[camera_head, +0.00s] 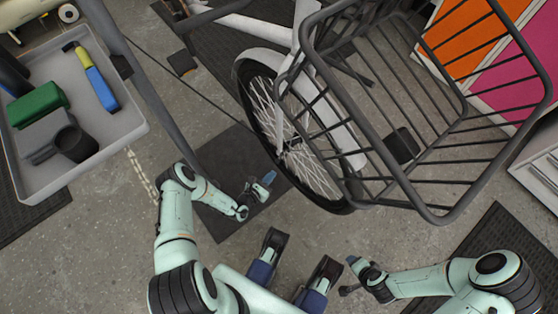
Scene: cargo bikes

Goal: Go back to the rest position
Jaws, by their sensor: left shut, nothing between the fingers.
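My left gripper (262,186) is shut and empty, held over the dark mat to the left of the bike's front wheel (292,130). The gap between it and the wheel is small in the picture. My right gripper (352,277) is low in the picture, below the wheel and the basket, apart from both. It is small and turned so that I cannot tell whether its fingers are open or shut. Nothing is seen hanging from either gripper.
The bike's black wire basket (440,214) overhangs the right side. A grey tray (137,134) at the left holds a yellow-and-blue tool (97,82), a green item (37,104) and a dark cup-like item (75,143). Orange and pink panels (468,40) stand at upper right.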

